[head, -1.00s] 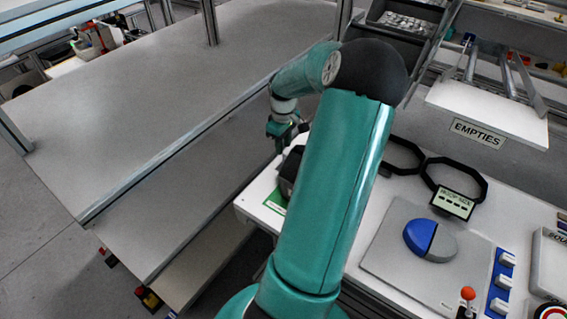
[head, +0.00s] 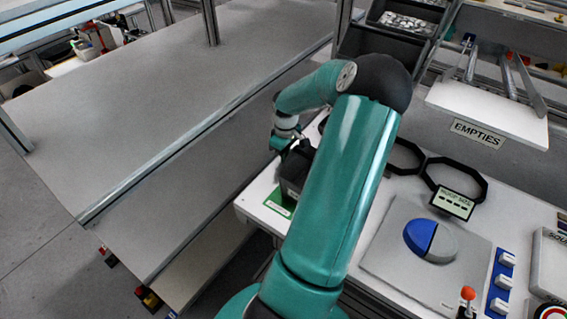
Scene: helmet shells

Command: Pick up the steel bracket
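My gripper (head: 283,143) is at the left edge of the white workbench, beside and just above a dark box-shaped thing (head: 295,168). It is small in the head view and partly turned away, so I cannot tell whether its fingers are open or shut. I cannot make out a steel bracket anywhere. The inside of the dark thing and much of the bench behind my arm are hidden. Small metallic parts (head: 407,22) lie in a dark bin at the back, too small to identify.
A blue and grey dome (head: 430,240) sits on a grey plate at right. Two dark rings (head: 443,178) lie behind it, one with a small display. A shelf marked EMPTIES (head: 487,112) stands at back right. The long grey table (head: 130,110) at left is clear.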

